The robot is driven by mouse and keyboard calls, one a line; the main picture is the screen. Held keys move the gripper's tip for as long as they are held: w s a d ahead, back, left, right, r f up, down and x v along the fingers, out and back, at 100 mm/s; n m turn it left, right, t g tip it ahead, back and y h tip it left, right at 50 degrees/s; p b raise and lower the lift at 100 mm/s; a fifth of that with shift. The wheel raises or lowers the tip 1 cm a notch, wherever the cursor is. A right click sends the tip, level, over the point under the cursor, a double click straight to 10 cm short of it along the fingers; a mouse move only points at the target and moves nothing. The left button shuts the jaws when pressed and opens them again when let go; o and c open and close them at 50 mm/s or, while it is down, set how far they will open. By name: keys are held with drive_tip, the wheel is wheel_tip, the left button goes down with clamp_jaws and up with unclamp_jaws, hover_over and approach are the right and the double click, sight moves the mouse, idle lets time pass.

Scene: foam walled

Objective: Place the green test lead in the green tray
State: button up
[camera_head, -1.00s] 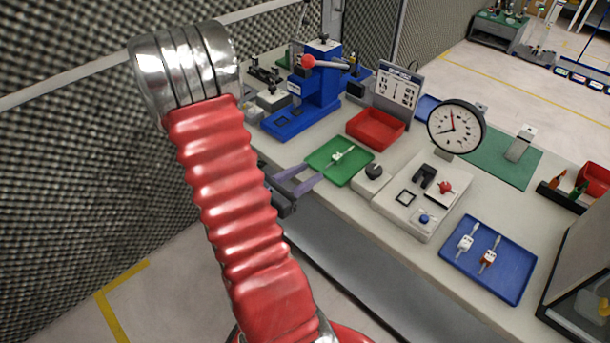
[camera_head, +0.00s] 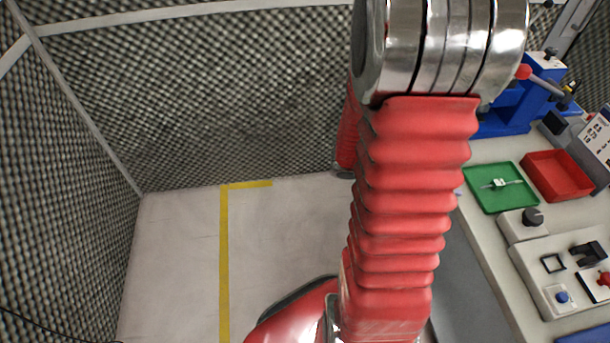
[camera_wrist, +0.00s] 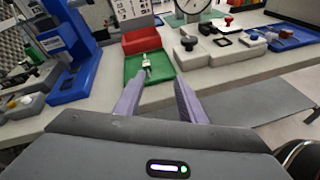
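The green tray (camera_head: 496,192) lies on the bench at the right of the head view. It also shows in the wrist view (camera_wrist: 160,72), just beyond my fingertips. A small test lead with a pale body (camera_head: 499,184) lies inside this tray, and it shows in the wrist view (camera_wrist: 146,62) too. Its colour is hard to make out. My gripper (camera_wrist: 159,80) is open and empty, its two purple fingers spread apart short of the tray. In the head view my gripper is hidden behind my arm.
A red bin (camera_head: 556,176) stands beside the green tray. A blue press (camera_wrist: 70,55) is left of it. A grey block with a dark knob (camera_head: 523,223) and a fixture panel (camera_wrist: 235,44) are to the right. A blue tray (camera_wrist: 296,34) lies farther right.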

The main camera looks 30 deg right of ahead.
drive_tip(key=w+a+r+m+t+y, duration=0.2)
drive_tip(key=w+a+r+t+y, duration=0.2)
drive_tip(key=a, duration=0.8)
drive_tip(key=w+a+r+m+t+y, duration=0.3)
drive_tip(key=w+a+r+t+y, duration=0.1)
drive_tip(key=a, duration=0.9)
drive_tip(key=w+a+r+m+t+y, duration=0.3)
drive_tip(key=w+a+r+t+y, duration=0.1)
drive_tip(key=a, duration=0.8)
drive_tip(key=shift+w+a+r+t, duration=0.2)
drive_tip(key=shift+w+a+t, duration=0.15)
drive_tip(key=shift+t, duration=0.25)
